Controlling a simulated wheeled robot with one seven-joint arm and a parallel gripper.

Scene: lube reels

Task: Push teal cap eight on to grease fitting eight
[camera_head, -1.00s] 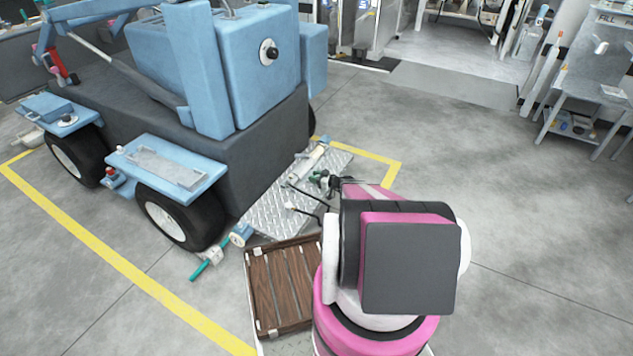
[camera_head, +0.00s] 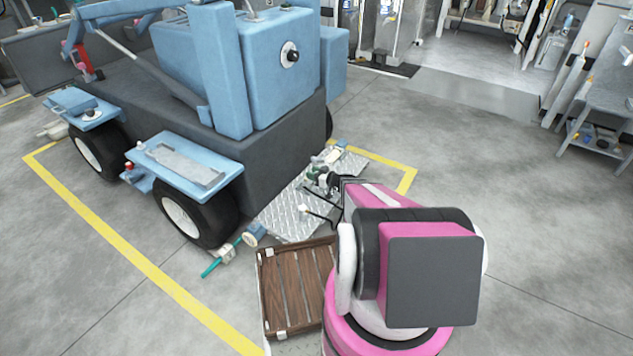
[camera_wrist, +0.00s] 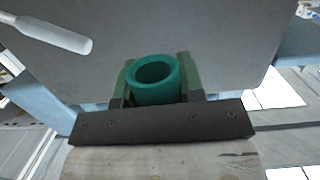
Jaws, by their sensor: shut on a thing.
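A teal cap (camera_wrist: 156,95), a short open-topped ring, sits between the green fingers of my gripper (camera_wrist: 155,76) in the wrist view. My gripper is shut on it, and the cap's round opening faces up toward the camera. In the head view my gripper (camera_head: 322,178) is small, above the metal tread plate beside the blue and grey machine (camera_head: 225,85). The cap cannot be made out there. I cannot pick out grease fitting eight or read any number. A plain grey surface fills the wrist view beyond the cap.
A pale rod (camera_wrist: 50,34) juts in at the wrist view's upper left. The tread plate (camera_head: 285,212) lies beside the machine. A slatted wooden tray (camera_head: 297,290) is near my base. A teal-ended tool (camera_head: 222,262) lies by the front wheel. Open floor lies to the right.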

